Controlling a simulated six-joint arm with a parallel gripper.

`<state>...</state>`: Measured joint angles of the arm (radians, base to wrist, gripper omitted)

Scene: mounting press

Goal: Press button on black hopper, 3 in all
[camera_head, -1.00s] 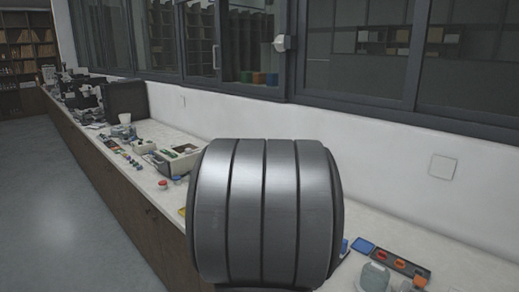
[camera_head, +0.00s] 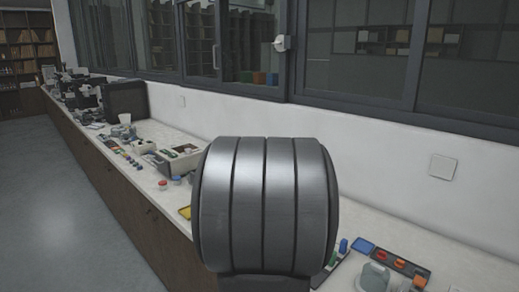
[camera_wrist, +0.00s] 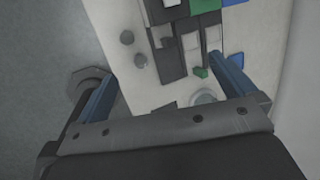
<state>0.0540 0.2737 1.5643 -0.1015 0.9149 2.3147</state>
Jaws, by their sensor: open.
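My gripper (camera_wrist: 165,85) shows in the wrist view with its two blue-grey fingers wide apart and nothing between their tips. It hangs above a pale bench top holding a dark compartmented tray (camera_wrist: 171,62). A small green piece (camera_wrist: 201,72) is near the tray's lower edge, close to the right finger. In the head view my own arm hides the gripper and the middle of the bench.
In the head view, a long bench runs along a white wall (camera_head: 375,185). A blue piece (camera_head: 363,245), a dark tray with coloured pieces (camera_head: 400,262) and a grey rounded thing (camera_head: 375,276) are at the lower right. Black equipment (camera_head: 125,98) stands farther left.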

